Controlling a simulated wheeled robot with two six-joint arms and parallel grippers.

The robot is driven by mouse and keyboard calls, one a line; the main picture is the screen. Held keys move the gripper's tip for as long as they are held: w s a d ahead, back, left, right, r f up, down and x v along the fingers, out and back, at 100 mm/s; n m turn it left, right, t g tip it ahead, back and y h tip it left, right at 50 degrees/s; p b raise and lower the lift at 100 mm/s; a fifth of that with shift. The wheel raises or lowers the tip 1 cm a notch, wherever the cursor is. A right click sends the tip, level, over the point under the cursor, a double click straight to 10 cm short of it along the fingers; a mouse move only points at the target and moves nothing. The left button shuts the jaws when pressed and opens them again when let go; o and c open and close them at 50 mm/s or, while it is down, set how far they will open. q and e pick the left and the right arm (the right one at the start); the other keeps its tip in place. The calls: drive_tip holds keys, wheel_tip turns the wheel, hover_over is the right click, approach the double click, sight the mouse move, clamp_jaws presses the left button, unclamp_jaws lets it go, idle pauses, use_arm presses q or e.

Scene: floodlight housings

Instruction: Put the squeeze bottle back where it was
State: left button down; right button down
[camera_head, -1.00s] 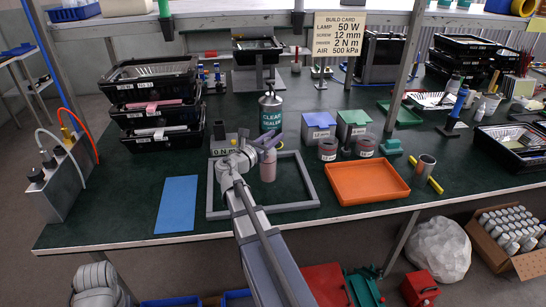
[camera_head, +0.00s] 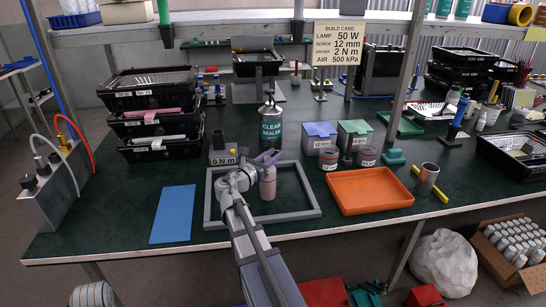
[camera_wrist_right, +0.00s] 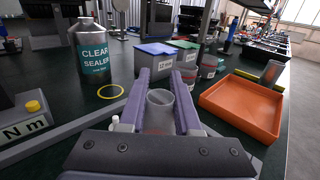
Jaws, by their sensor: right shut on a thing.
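The squeeze bottle (camera_head: 267,186) is a small pinkish bottle, upright inside the grey rectangular frame (camera_head: 311,200) on the green bench top. My right gripper (camera_head: 268,159) is shut on its upper part. In the right wrist view the purple fingers (camera_wrist_right: 160,88) flank the bottle's round, pale top (camera_wrist_right: 160,98). I cannot tell whether its base touches the bench. A yellow ring (camera_wrist_right: 111,91) is marked on the bench beside the sealer can (camera_wrist_right: 90,50); nothing stands in it. My left gripper is not in view.
Behind the frame stand the clear sealer can (camera_head: 271,124) and a meter reading 0 N m (camera_head: 222,156). Lidded blue (camera_head: 320,139) and green (camera_head: 354,134) boxes stand to the right, behind an orange tray (camera_head: 368,205). A blue mat (camera_head: 173,214) lies left.

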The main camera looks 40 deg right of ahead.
drive_tip(key=c, duration=0.6)
unclamp_jaws()
drive_tip(key=shift+r+p, duration=0.15)
drive_tip(key=shift+p, duration=0.15)
drive_tip(key=v, duration=1.2)
